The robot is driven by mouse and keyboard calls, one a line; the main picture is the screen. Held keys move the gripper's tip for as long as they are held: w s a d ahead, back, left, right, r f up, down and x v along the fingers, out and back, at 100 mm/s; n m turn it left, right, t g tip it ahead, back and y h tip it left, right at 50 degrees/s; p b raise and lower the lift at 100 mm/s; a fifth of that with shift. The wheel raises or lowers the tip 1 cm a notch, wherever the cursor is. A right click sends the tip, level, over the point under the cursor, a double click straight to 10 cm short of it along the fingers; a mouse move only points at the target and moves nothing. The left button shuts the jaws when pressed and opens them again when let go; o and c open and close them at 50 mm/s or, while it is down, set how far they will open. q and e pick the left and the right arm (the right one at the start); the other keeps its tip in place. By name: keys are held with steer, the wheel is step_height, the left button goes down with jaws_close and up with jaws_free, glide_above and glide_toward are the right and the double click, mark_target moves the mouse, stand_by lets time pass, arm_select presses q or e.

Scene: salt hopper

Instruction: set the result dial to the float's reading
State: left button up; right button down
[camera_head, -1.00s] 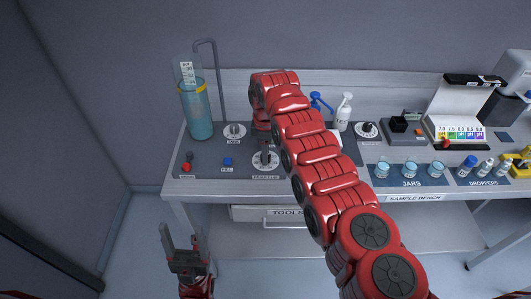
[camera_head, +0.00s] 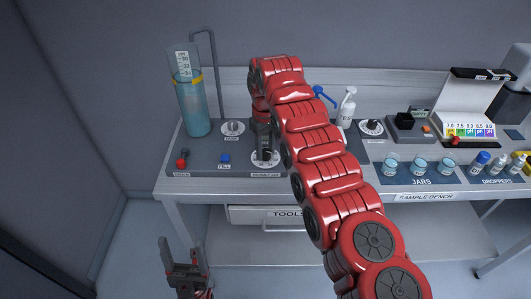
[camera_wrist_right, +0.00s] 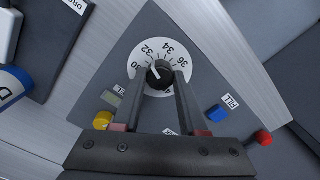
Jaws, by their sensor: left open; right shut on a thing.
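The result dial (camera_wrist_right: 160,45) is a white disc with numbers from 30 to 36 visible, around a black knob (camera_wrist_right: 160,74). Its white pointer mark points up-left, near 32. In the head view the dial (camera_head: 265,160) lies at the bench's front. My right gripper (camera_wrist_right: 164,76) is shut on the knob, one finger on each side; it also shows in the head view (camera_head: 264,148). The float (camera_head: 184,64) has a scaled white stem rising from the blue liquid of a tall cylinder (camera_head: 194,112); its reading is too small to tell. My left gripper (camera_head: 185,268) is open and empty below the bench front.
A second dial (camera_head: 232,128) stands behind. A blue FILL button (camera_head: 225,158) and a red knob (camera_head: 182,163) lie to the left. Pump bottles (camera_head: 346,108), jars (camera_head: 418,166) and droppers stand right of my right arm. A drawer (camera_head: 283,215) is below.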

steer(key=m, duration=0.2)
steer(key=shift+m, duration=0.4)
steer(key=m, duration=0.3)
steer(key=shift+r+m+b, duration=0.1)
steer(key=shift+m+b, duration=0.2)
steer(key=m, duration=0.3)
steer(key=shift+m, duration=2.2)
steer(key=shift+w, duration=0.1)
steer(key=shift+c, duration=2.2)
jaws_free()
steer(key=shift+p, duration=0.3)
